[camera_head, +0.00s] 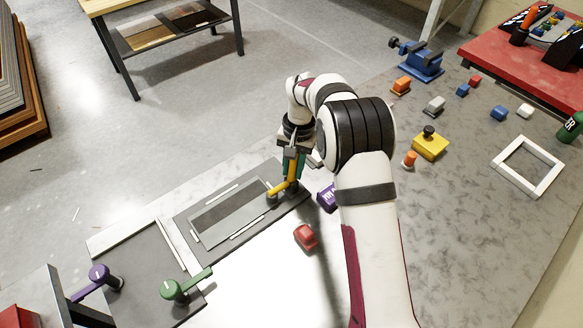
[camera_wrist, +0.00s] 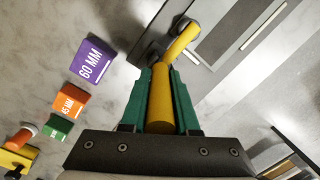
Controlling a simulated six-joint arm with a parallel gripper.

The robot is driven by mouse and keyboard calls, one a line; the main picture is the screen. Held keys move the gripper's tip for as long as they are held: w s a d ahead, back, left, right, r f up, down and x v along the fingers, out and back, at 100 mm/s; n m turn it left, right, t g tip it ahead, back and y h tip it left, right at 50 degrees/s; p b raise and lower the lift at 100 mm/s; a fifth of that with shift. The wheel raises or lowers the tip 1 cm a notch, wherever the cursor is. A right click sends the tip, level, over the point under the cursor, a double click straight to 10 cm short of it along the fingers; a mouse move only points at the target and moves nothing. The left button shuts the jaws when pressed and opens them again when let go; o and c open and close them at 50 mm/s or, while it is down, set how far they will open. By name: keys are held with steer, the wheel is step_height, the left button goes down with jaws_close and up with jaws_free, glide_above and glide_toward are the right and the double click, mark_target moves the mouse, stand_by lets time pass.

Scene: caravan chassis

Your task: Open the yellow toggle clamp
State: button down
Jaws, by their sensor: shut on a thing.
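The yellow toggle clamp (camera_head: 274,192) sits at the right end of a dark grey fixture plate. Its yellow handle also shows in the wrist view (camera_wrist: 183,42), leading from a dark pivot up between my fingers. My gripper (camera_head: 291,170) is over the clamp, pointing down. In the wrist view my green fingers (camera_wrist: 160,85) are shut on the yellow handle, one on each side. The handle slopes upward from the pivot in the head view. The clamp's far parts are partly hidden by the handle.
A purple block marked 60 MM (camera_wrist: 91,62) and an orange block (camera_wrist: 70,101) lie beside my gripper. A red block (camera_head: 306,237) lies in front. A green clamp (camera_head: 174,289) and a purple clamp (camera_head: 100,274) stand at the lower left. A white square frame (camera_head: 547,183) lies right.

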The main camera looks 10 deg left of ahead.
steer(key=shift+w+d+f+g+y, duration=0.2)
steer(key=shift+w+d+g+y, duration=0.2)
steer(key=shift+g+y, duration=0.45)
steer(key=shift+w+d+f+g+y, duration=0.15)
steer(key=shift+w+d+g+y, duration=0.25)
steer(key=shift+g+y, duration=0.45)
steer(key=c, duration=0.7)
jaws_free()
